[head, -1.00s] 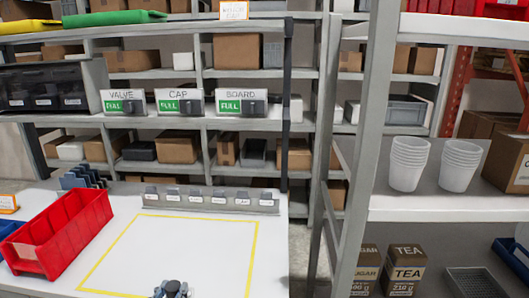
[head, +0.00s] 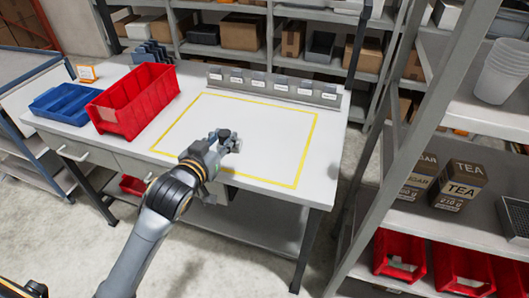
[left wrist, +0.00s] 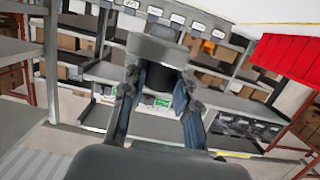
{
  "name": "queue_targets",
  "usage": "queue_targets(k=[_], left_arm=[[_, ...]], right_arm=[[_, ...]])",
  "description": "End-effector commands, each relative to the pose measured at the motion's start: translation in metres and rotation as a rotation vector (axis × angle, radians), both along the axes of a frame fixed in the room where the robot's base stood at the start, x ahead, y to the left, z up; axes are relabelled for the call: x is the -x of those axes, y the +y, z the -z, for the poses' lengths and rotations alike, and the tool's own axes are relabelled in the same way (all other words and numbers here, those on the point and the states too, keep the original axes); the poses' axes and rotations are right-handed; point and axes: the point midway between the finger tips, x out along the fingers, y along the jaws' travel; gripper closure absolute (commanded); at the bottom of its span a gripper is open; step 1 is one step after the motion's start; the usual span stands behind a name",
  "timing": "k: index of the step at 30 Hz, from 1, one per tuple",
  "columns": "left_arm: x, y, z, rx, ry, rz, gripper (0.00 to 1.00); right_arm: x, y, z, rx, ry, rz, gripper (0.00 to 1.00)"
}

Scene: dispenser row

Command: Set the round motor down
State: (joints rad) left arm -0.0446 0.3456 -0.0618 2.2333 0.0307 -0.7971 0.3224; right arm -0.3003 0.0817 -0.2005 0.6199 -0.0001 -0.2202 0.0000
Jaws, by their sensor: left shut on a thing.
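My left gripper (head: 229,137) reaches in over the front part of the yellow-outlined area (head: 262,130) on the white workbench. In the left wrist view, the gripper (left wrist: 158,88) is shut on the round motor (left wrist: 156,50), a grey disc-like body with a black part under it. The fingers lie on both sides of it. In the head view the motor is small and mostly merges with the grey fingers, and I cannot tell whether it touches the bench top. My right gripper is not in view.
A red bin (head: 137,100) and a blue tray (head: 67,103) stand left of the outlined area. A grey strip of labelled holders (head: 273,87) runs along the back. Inside the outline the bench is otherwise clear. A shelf rack (head: 400,130) stands close on the right.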

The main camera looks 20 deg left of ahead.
Motion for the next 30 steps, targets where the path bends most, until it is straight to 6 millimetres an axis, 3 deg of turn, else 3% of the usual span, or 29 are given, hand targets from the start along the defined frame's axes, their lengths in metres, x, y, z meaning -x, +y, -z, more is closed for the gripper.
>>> queue_targets(k=[11, 23, 30], left_arm=[[-0.01, -0.004, 0.003, 0.003, 0.0, 0.0, 1.0], [-0.088, -0.037, 0.04, 0.001, 0.0, 0.002, 1.0], [-0.114, -0.046, 0.077, 0.001, 0.0, 0.001, 1.0]], right_arm=[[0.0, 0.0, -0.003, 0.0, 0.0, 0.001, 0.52], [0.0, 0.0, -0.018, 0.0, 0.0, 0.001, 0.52], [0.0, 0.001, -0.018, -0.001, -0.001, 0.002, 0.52]])
